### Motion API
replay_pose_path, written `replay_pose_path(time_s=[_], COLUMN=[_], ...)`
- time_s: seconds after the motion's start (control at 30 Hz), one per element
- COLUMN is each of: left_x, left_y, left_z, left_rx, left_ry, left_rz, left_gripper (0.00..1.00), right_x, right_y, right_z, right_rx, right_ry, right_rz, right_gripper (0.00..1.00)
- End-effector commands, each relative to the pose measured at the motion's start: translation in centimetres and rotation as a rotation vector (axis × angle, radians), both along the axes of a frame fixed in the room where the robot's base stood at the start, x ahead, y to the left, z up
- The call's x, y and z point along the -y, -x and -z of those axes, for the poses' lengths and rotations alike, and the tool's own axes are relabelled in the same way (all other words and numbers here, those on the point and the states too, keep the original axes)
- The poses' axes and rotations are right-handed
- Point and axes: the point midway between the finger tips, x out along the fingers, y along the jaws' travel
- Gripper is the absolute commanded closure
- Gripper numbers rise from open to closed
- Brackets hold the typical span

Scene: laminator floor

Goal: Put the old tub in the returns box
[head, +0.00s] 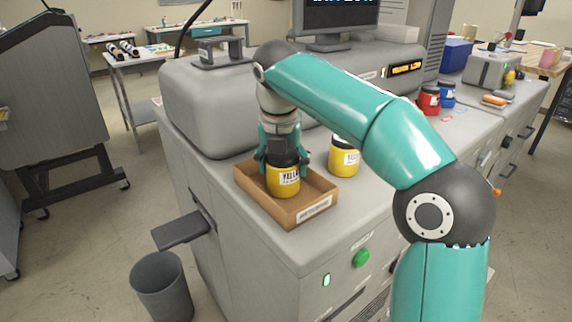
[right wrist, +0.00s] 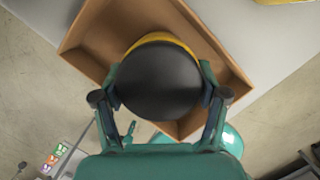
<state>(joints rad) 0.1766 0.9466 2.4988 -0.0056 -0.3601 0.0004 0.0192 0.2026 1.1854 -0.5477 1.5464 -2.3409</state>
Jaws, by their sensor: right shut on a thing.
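A yellow tub with a black lid (head: 283,181) is in my right gripper (head: 284,158), which is shut around it. The tub is upright, over or inside the shallow brown cardboard box (head: 318,204) on the grey machine top. I cannot tell whether its bottom touches the box floor. In the right wrist view the black lid (right wrist: 160,82) sits between the two fingers, with the box (right wrist: 92,22) around and beneath it. A second yellow tub (head: 344,160) stands just behind and right of the box. My left gripper is not in view.
A red tub (head: 429,100) and a blue tub (head: 447,94) stand farther right on the machine. A rounded grey housing (head: 215,110) rises behind the box at left. A green button (head: 361,258) is on the machine front. A grey bin (head: 162,288) stands on the floor.

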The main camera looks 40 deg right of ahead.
Motion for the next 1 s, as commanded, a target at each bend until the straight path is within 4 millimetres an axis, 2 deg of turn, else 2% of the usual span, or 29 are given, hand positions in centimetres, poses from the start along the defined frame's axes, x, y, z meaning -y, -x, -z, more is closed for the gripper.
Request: replay_pose_path(time_s=[0.13,0.17,0.3,0.73,0.87,1.0], left_x=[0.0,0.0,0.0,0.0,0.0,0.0], left_y=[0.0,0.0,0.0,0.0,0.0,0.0], left_z=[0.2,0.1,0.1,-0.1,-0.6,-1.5], left_rx=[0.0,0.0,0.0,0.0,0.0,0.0], left_ry=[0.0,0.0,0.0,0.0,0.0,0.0], left_rz=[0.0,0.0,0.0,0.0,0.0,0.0], left_gripper=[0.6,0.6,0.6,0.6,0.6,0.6], right_x=[0.0,0.0,0.0,0.0,-0.3,-0.8], right_y=[0.0,0.0,0.0,0.1,0.3,0.6], right_z=[0.3,0.3,0.3,-0.3,-1.7,-4.4], right_rx=[0.001,0.001,0.0,0.0,0.002,0.004], right_ry=[0.001,0.001,0.0,0.0,0.001,0.001], right_rz=[0.0,0.0,0.001,0.001,0.002,0.0], right_gripper=[0.86,0.24,0.02,0.02,0.02,0.02])
